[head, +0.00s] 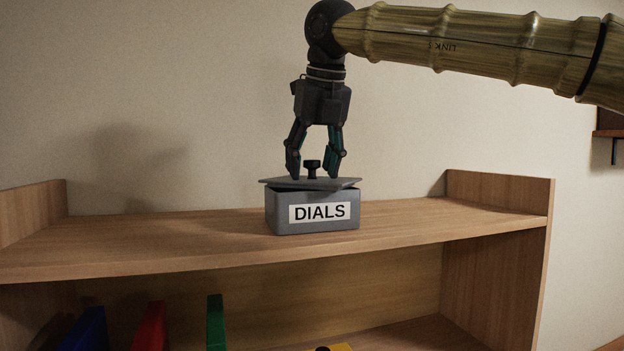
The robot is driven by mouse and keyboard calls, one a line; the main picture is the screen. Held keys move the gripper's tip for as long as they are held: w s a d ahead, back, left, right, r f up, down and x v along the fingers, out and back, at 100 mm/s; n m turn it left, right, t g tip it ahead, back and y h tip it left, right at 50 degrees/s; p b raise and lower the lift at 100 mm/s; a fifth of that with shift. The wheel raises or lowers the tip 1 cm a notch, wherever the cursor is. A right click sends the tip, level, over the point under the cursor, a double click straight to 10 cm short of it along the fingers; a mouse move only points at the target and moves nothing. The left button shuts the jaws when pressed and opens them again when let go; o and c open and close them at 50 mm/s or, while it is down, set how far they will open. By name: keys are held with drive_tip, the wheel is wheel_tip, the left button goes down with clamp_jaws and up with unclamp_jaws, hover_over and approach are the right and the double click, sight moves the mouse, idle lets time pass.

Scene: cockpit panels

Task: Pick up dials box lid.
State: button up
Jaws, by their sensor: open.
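The dials box (313,224) is a grey box with a white "DIALS" label, standing on the top wooden shelf. Its grey lid (278,183) lies on top, turned askew so its corners stick out past the box rim. A dark knob (312,166) stands up from the lid's middle. My gripper (313,172) points straight down over the lid. Its two fingers are open, one on each side of the knob, with gaps to it. The fingertips are close to the lid's surface; I cannot tell if they touch it.
The wooden shelf (420,222) has low side walls at left and right and a plain wall behind. The shelf top is clear on both sides of the box. Blue, red (150,328) and green (215,322) upright items and a yellow one (340,348) are on the level below.

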drive_tip(key=shift+s+d+r, duration=0.1)
drive_tip(key=shift+s+r, duration=0.05)
drive_tip(key=shift+s, duration=0.35)
drive_tip(key=c, duration=0.6)
drive_tip(key=shift+w, duration=0.15)
clamp_jaws()
